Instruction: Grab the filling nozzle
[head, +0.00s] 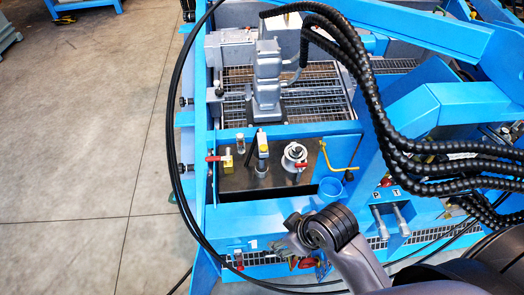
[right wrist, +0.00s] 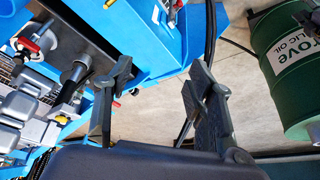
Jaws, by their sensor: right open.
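An upright dark nozzle-like fitting with a yellow band (head: 262,150) stands on the dark tank top (head: 240,180) of the blue machine; I take it for the filling nozzle, but cannot be sure. My right gripper (head: 298,232) is at the bottom of the head view, in front of the machine's near blue rail and apart from the fitting. In the right wrist view my right gripper (right wrist: 155,82) has its two dark fingers spread wide with nothing between them. My left gripper is not in view.
A red-handled valve (head: 217,158) and a silver round cap (head: 294,158) flank the fitting. Black ribbed hoses (head: 365,90) arch over the right side. A green oil barrel (right wrist: 295,70) stands at right in the wrist view.

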